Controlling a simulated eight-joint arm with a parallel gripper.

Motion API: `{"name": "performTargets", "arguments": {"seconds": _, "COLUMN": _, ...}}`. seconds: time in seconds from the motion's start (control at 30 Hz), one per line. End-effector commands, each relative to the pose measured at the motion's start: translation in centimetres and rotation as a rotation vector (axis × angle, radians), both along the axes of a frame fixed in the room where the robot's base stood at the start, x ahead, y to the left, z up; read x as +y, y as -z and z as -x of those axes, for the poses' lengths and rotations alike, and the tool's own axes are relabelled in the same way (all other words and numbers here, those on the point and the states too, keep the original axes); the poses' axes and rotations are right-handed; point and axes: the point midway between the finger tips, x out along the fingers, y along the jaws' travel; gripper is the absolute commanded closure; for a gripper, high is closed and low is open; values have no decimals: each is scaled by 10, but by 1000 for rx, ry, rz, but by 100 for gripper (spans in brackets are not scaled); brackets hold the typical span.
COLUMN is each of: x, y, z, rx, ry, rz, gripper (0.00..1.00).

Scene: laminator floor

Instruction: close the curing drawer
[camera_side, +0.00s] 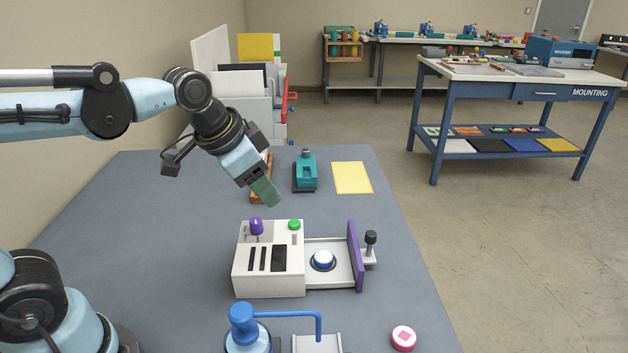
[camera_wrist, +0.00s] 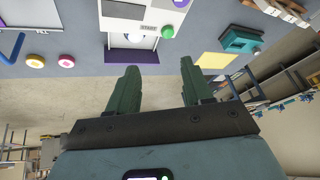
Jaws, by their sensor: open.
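The curing drawer (camera_side: 337,248) stands open, sticking out to the right from a white box-shaped unit (camera_side: 270,284). Its front is an upright purple panel (camera_side: 356,258) with a black-topped knob (camera_side: 371,238) on the outer side. A round blue and white piece (camera_side: 323,260) sits inside the drawer. The unit has a purple knob and a green button on top. My gripper (camera_side: 266,192) is in the air above and behind the unit, apart from it. In the wrist view my gripper (camera_wrist: 157,78) has its green fingers spread and empty, with the drawer's purple front (camera_wrist: 132,56) beyond them.
A blue-handled press (camera_side: 248,330) stands in front of the unit, with a pink round piece (camera_side: 404,338) to its right. A teal device (camera_side: 305,173) and a yellow sheet (camera_side: 352,177) are behind. The table right of the drawer is clear up to its edge.

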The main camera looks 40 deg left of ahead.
Motion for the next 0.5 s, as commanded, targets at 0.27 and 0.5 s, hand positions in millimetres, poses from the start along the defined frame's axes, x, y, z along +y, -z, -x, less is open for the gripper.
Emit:
{"name": "performTargets", "arguments": {"seconds": 0.27, "x": -36, "y": -29, "z": -60, "rx": 144, "ry": 376, "rz": -144, "gripper": 50}}
{"name": "performTargets", "arguments": {"seconds": 0.5, "x": -73, "y": -32, "z": -105, "rx": 258, "ry": 711, "rz": -240, "gripper": 50}}
